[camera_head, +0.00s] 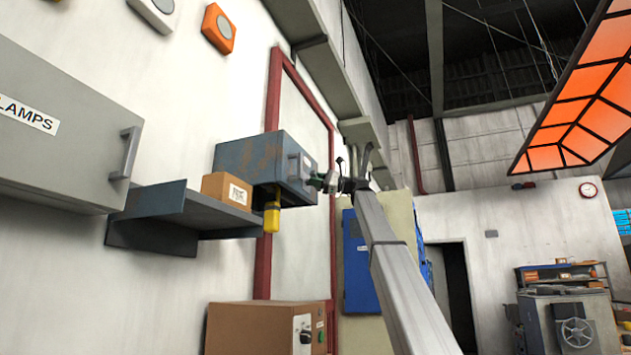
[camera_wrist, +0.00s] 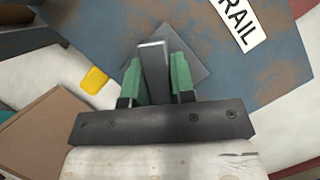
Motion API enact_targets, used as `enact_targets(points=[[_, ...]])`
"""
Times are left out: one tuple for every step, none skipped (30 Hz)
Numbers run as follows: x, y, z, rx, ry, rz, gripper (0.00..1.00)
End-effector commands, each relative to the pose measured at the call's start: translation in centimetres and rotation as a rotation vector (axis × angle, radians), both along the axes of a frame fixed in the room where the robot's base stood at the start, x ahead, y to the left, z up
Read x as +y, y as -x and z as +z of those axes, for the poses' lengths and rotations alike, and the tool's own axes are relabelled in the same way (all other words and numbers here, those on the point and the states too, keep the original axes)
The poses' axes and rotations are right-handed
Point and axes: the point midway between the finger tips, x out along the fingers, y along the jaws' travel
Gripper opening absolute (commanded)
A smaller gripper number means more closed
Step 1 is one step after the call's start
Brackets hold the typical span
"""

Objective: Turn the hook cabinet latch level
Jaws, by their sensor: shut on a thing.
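A blue-grey, rust-stained cabinet (camera_head: 262,155) is mounted on the white wall at the centre of the head view. Its face (camera_wrist: 95,35) fills the upper wrist view. A grey metal latch bar (camera_wrist: 154,68) stands out from a plate (camera_wrist: 188,68) on that face. My gripper (camera_head: 328,181) is at the cabinet's front. Its green fingers (camera_wrist: 158,80) lie on both sides of the bar and are shut on it. The bar's lower end is hidden between the fingers. I cannot tell whether the latch is level.
A white label reading "RAIL" (camera_wrist: 237,22) is on the cabinet face. A yellow object (camera_head: 272,217) hangs under the cabinet. A cardboard box (camera_head: 226,189) sits on the dark shelf (camera_head: 160,205) to the left. A brown box with knobs (camera_head: 262,327) stands below.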

Motion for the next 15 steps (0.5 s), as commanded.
enact_targets(points=[[0.0, -0.06, 0.01, -0.043, 0.019, 0.0, 0.0], [0.0, -0.04, -0.03, -0.069, 0.029, 0.0, 0.0], [0.01, 0.0, -0.05, -0.105, 0.041, 0.001, 0.0], [0.0, 0.0, -0.06, -0.131, 0.05, 0.0, 0.0], [0.01, 0.03, -0.09, -0.158, 0.06, 0.001, 0.0], [0.02, 0.05, -0.12, -0.192, 0.073, 0.0, 0.0], [0.02, 0.05, -0.13, -0.218, 0.081, 0.0, 0.0], [0.02, 0.07, -0.18, -0.242, 0.091, 0.001, 0.0], [0.02, 0.09, -0.2, -0.274, 0.102, 0.0, 0.0], [0.02, 0.1, -0.22, -0.297, 0.11, 0.0, 0.0], [0.02, 0.11, -0.24, -0.321, 0.118, 0.0, 0.0], [0.02, 0.14, -0.28, -0.349, 0.129, 0.0, 0.0], [0.02, 0.13, -0.31, -0.369, 0.137, 0.0, 0.0], [0.02, 0.13, -0.32, -0.389, 0.143, -0.001, 0.0], [0.02, 0.15, -0.36, -0.413, 0.152, 0.0, 0.0]])
